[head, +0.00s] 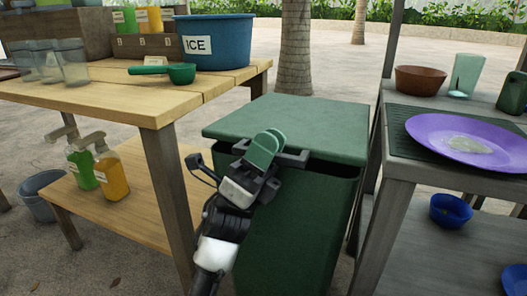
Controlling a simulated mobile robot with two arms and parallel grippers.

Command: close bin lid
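The green bin (300,225) stands on the ground between two tables. Its green lid (310,120) lies over the top, almost flat. A dark gap shows under the lid's front edge at the right. My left gripper (266,148) is at the front edge of the lid, its green-padded fingers together with nothing seen between them. It overlaps the lid in the picture; I cannot tell whether it touches. My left arm hides part of the bin's front. My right gripper is not in view.
A wooden table (120,95) at the left holds a blue ice tub (215,45), a green scoop (180,73) and glasses. Bottles stand on its lower shelf. A grey table (400,170) at the right holds a purple plate (425,128). A tree trunk rises behind the bin.

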